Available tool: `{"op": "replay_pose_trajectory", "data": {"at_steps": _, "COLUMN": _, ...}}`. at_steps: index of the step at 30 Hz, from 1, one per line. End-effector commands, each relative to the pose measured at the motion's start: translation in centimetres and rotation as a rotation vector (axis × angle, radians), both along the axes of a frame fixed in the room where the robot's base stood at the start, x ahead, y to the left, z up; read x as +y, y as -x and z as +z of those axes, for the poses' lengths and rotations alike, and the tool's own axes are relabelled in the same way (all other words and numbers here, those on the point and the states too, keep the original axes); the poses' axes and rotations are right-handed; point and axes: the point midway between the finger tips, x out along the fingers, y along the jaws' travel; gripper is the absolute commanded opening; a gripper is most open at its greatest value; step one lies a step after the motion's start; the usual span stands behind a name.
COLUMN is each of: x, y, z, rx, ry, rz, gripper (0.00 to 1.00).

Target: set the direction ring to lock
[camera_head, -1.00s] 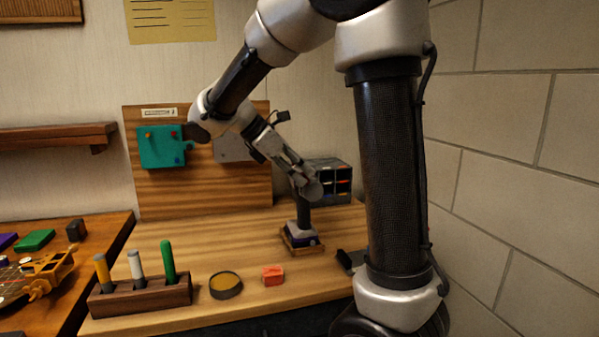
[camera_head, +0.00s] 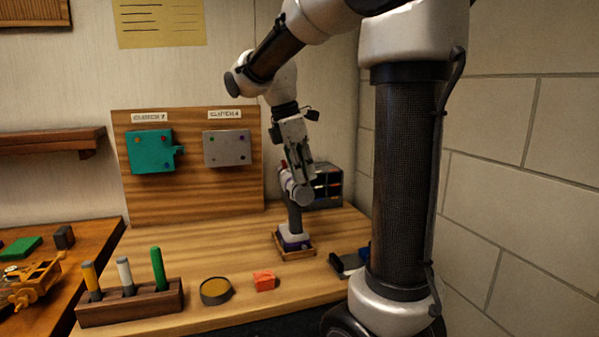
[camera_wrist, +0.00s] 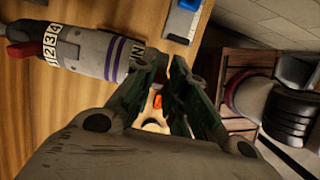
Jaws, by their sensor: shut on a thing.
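A grey power tool (camera_head: 294,218) stands upright on its dark handle, its purple-and-white foot in a small wooden holder (camera_head: 297,253). In the wrist view its grey body (camera_wrist: 90,50) has purple bands, a numbered ring (camera_wrist: 49,43) and a red tip (camera_wrist: 22,54). A ring part marked N (camera_wrist: 138,69), which I take to be the direction ring, shows against the left finger. My gripper (camera_head: 299,184) is at the tool's head from above, and its fingers (camera_wrist: 170,80) are shut on that part. The fingers hide most of the ring, and I cannot read its setting.
A backboard holds a teal plate (camera_head: 150,151) and a grey plate (camera_head: 227,148). A marker block (camera_head: 130,303), a round dish (camera_head: 215,290) and an orange block (camera_head: 264,281) stand at the bench front. A drawer organiser (camera_head: 328,187) is close behind the tool.

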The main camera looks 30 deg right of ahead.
Motion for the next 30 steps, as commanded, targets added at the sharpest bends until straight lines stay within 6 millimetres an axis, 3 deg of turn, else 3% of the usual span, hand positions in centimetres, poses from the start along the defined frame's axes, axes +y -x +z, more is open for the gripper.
{"op": "replay_pose_trajectory", "data": {"at_steps": 14, "x": -0.15, "y": 0.03, "z": 0.0, "rx": -0.006, "ry": -0.021, "rz": 0.0, "gripper": 0.0}}
{"op": "replay_pose_trajectory", "data": {"at_steps": 15, "x": -0.15, "y": 0.03, "z": 0.0, "rx": -0.006, "ry": -0.021, "rz": 0.0, "gripper": 0.16}}
{"op": "replay_pose_trajectory", "data": {"at_steps": 18, "x": -0.14, "y": 0.03, "z": 0.0, "rx": -0.006, "ry": -0.021, "rz": 0.0, "gripper": 0.34}}
{"op": "replay_pose_trajectory", "data": {"at_steps": 30, "x": 0.01, "y": -0.07, "z": 0.56, "rx": -0.008, "ry": -0.021, "rz": 0.001, "gripper": 0.36}}
